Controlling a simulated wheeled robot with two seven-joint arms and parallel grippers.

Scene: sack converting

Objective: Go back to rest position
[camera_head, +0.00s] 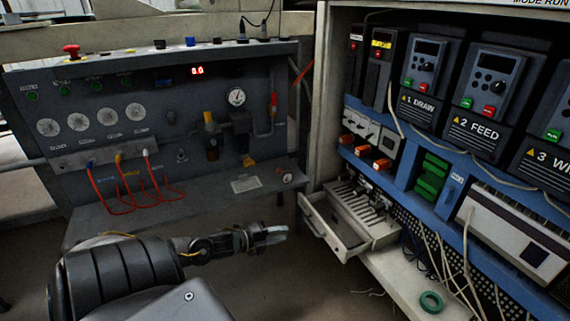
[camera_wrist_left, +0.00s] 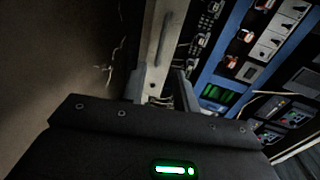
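My left gripper (camera_head: 275,234) is at the end of my left arm, low in the middle of the head view. It is in front of a pulled-out drawer (camera_head: 318,236) of the cabinet, to the left of it in the picture. In the left wrist view the two fingers of the left gripper (camera_wrist_left: 162,85) stand apart with nothing seen between them. The pale drawer front with its handle (camera_wrist_left: 163,40) shows beyond the fingers, and I cannot tell whether they touch it. My right gripper is in neither view.
The open cabinet (camera_head: 325,100) at the right holds labelled drive units (camera_head: 490,90) and a blue rail. A green ring (camera_head: 431,301) lies on its pale base, with loose cables nearby. A grey gauge panel (camera_head: 150,110) with red hoses stands at the left. Floor shows between them.

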